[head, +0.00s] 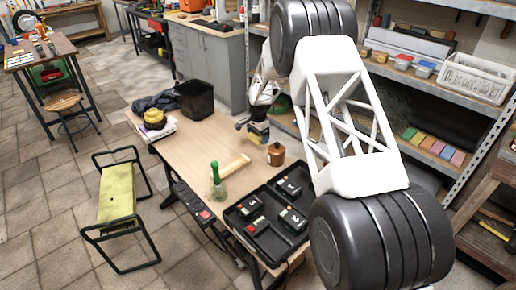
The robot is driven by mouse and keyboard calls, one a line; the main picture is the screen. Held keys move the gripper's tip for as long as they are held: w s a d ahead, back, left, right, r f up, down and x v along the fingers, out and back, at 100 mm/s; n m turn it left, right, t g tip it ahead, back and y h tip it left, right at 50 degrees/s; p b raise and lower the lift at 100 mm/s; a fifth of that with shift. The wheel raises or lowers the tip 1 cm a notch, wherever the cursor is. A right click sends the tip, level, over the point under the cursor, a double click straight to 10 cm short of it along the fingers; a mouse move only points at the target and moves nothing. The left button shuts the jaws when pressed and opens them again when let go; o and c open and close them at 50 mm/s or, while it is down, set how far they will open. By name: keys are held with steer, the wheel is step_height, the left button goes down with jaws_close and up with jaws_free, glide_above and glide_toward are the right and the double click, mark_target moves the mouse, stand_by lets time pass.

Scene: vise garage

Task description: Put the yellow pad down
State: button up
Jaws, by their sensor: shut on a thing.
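My gripper (256,119) is above the far right part of the wooden workbench (190,152). It is shut on a small block with a yellow face and a darker part, which I take to be the yellow pad (259,137). The pad hangs below the fingers, near the bench's right edge. I cannot tell whether it touches the bench top. My arm hides part of the bench's right side.
A copper-coloured pot (275,155) stands close to the pad. A black bin (195,100) and a yellow round object (154,118) stand at far left.

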mark_target(258, 151)
steer(key=shift+f, duration=1.45)
steer(key=shift+f, duration=0.15)
steer(key=shift+f, duration=1.75)
steer(key=shift+f, duration=0.15)
steer(key=o, duration=0.5)
steer(key=shift+o, duration=0.2)
step_height(258, 151, up, 12)
steer(key=shift+r, duration=0.15)
